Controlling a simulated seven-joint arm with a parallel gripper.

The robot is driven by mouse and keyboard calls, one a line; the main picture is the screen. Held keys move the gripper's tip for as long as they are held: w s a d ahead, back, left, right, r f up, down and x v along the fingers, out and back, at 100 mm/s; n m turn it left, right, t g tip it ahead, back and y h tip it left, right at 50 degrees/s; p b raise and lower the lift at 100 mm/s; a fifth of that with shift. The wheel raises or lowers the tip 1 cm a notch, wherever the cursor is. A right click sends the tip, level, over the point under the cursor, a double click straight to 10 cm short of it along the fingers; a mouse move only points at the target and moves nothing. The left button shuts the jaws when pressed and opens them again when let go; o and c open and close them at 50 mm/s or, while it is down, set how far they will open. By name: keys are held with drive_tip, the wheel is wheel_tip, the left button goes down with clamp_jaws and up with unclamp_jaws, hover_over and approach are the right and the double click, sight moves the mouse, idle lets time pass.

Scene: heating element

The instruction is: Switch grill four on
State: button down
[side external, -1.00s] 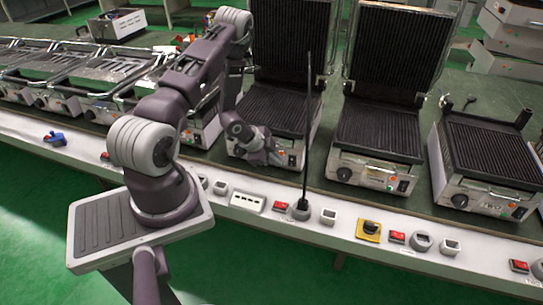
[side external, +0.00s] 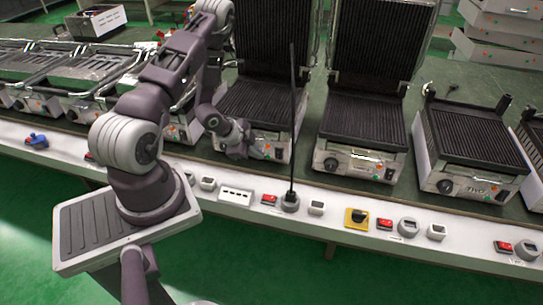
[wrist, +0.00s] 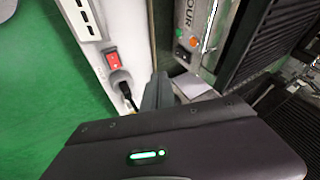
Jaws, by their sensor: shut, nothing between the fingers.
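A grill (side external: 262,108) with a raised ribbed lid stands behind my gripper in the side view. A red switch (wrist: 112,60) sits on the white rail, also seen in the side view (side external: 269,200). Next to it is a grey socket (wrist: 120,77) with a black plug in it. My gripper (wrist: 158,90) is shut and empty, right of the switch and socket in the wrist view. In the side view it is close to the grill's front, partly hiding it.
The white rail (side external: 330,222) carries more red switches, sockets and a yellow-based black knob (side external: 357,218). A thin black upright rod (side external: 292,120) rises at the socket. Other grills (side external: 362,125) stand on both sides. Green floor lies in front.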

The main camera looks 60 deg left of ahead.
sight(278, 155)
drive_tip(key=shift+w+a+f, duration=0.55)
drive_tip(key=shift+w+f, duration=0.85)
drive_tip(key=shift+w+a+f, duration=0.6)
drive_tip(key=shift+w+f, duration=0.8)
drive_tip(key=shift+f, duration=0.05)
drive_tip(key=shift+w+a+f, duration=0.55)
drive_tip(key=shift+w+f, duration=0.85)
drive_tip(key=shift+w+a+f, duration=0.1)
drive_tip(key=shift+w+a, duration=0.05)
drive_tip(key=shift+a, duration=0.05)
drive_tip(key=shift+r, duration=0.2)
